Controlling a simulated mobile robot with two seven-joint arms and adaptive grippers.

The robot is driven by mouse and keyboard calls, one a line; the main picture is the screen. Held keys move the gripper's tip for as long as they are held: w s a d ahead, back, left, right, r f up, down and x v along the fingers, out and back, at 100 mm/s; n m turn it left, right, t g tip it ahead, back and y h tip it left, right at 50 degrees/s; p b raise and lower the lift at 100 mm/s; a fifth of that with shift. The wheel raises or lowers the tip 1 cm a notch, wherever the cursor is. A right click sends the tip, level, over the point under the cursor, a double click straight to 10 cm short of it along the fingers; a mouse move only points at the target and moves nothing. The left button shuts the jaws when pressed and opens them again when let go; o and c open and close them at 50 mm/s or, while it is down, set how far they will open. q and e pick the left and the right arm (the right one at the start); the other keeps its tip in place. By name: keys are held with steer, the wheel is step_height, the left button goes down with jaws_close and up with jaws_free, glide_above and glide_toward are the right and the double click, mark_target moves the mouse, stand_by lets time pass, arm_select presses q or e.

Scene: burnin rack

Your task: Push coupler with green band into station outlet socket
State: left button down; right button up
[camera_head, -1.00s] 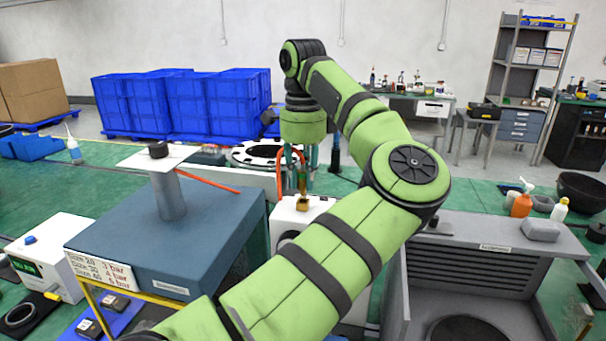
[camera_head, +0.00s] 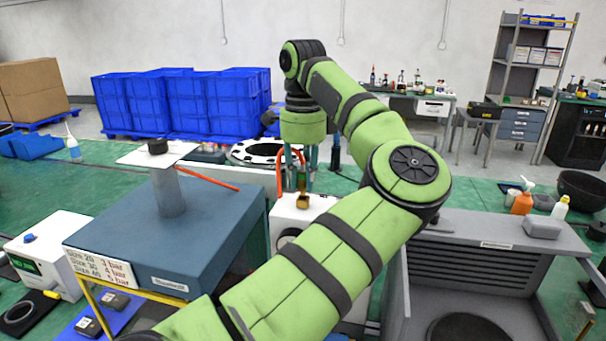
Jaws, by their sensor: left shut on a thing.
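My left gripper (camera_head: 301,176) points down at the end of my green arm, in the middle of the head view. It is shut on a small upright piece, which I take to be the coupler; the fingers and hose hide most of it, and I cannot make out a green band. A red-orange hose (camera_head: 281,172) loops up beside the gripper. Just below is a brass-coloured fitting (camera_head: 303,202) on top of a white station box (camera_head: 284,219), likely the outlet socket. I cannot tell whether the coupler touches it. My right gripper is not in view.
A blue-grey block (camera_head: 180,240) with a pressure sign (camera_head: 100,268) and a post (camera_head: 168,192) stands left of the station. A grey open-fronted cabinet (camera_head: 480,240) stands to the right. My forearm covers much of the foreground.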

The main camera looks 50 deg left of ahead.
arm_select(q)
steer(key=shift+f+b, duration=0.65)
steer(key=shift+f, duration=0.25)
steer(key=c, duration=1)
jaws_free()
steer(key=shift+r, duration=0.1)
steer(key=shift+c, duration=0.2)
step_height(320, 180, up, 12)
